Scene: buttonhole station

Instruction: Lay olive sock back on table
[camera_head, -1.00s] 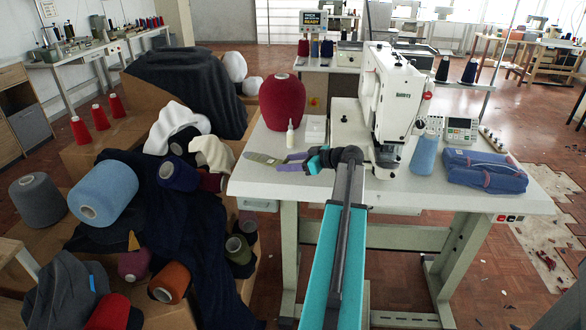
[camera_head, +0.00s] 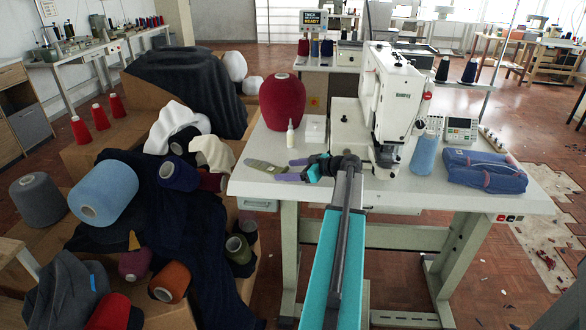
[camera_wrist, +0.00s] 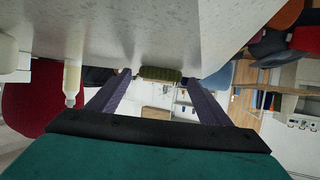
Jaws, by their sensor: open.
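The olive sock (camera_head: 265,167) lies flat on the white table (camera_head: 250,187), near its left edge. In the wrist view the sock (camera_wrist: 160,73) shows end-on as a green ribbed band against the table surface. My gripper (camera_head: 289,169) is low over the table, just right of the sock, with its two purple fingers spread apart. In the wrist view my gripper (camera_wrist: 158,78) has one finger on either side of the sock's near end, with gaps on both sides. Nothing is held.
A red yarn cone (camera_head: 283,102), a small white bottle (camera_head: 290,132) and a white box (camera_head: 315,128) stand behind the gripper. The sewing machine (camera_head: 392,95), a blue cone (camera_head: 424,153) and folded blue cloth (camera_head: 485,171) are to the right. The table's front left is clear.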

